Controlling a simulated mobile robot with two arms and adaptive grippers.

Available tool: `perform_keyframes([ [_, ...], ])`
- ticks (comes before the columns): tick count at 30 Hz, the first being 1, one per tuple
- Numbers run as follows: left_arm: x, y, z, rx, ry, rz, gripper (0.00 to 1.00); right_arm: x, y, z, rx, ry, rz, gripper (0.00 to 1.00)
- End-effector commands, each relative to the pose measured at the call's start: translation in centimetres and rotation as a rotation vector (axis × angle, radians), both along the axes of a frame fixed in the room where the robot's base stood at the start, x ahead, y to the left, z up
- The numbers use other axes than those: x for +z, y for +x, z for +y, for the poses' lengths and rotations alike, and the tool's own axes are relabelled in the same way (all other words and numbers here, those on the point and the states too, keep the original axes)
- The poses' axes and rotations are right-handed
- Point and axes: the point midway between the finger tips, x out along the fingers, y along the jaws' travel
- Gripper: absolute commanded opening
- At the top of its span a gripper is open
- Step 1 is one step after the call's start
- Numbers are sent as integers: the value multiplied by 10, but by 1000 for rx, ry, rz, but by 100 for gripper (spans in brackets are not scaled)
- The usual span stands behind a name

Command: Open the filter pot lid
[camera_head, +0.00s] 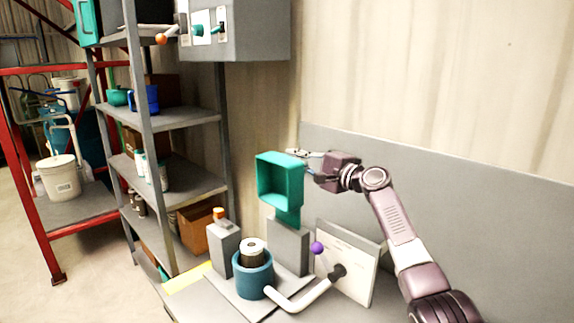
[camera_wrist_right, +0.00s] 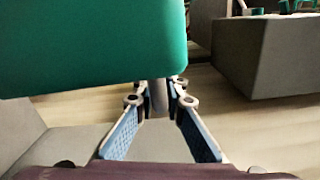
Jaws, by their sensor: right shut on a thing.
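The teal filter pot lid (camera_head: 280,204) stands raised and upright above a grey block, its hollow side facing the head camera. Its smooth teal face (camera_wrist_right: 80,45) fills the upper left of the right wrist view. The blue filter pot (camera_head: 254,281) is uncovered below, with a dark filter with a pale top (camera_head: 253,246) inside. My right gripper (camera_head: 306,162) is at the lid's upper right edge. In the right wrist view its fingers (camera_wrist_right: 160,98) are shut on a grey lid handle (camera_wrist_right: 158,96), partly hidden by the fingers. My left gripper is out of view.
A white bent pipe (camera_head: 303,298) leaves the pot. A purple-knobbed lever (camera_head: 318,248) and a white panel (camera_head: 350,262) stand to its right. A grey post with an orange cap (camera_head: 223,247) is at left. Grey shelving (camera_head: 187,118) rises behind, left, with a grey box (camera_head: 240,30) above.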

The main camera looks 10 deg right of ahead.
Motion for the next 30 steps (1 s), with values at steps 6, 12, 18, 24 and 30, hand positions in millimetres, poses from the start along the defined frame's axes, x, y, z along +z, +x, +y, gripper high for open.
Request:
perform_keyframes([
  [6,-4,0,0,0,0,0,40,-1,5,-7,0,45,26,0],
  [12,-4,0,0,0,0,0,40,-1,6,-8,1,53,32,0],
  [18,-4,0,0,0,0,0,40,-1,6,-8,1,52,31,0],
  [24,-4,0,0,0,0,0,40,-1,6,-9,0,51,31,25],
  [30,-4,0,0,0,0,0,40,-2,6,-9,0,51,32,27],
])
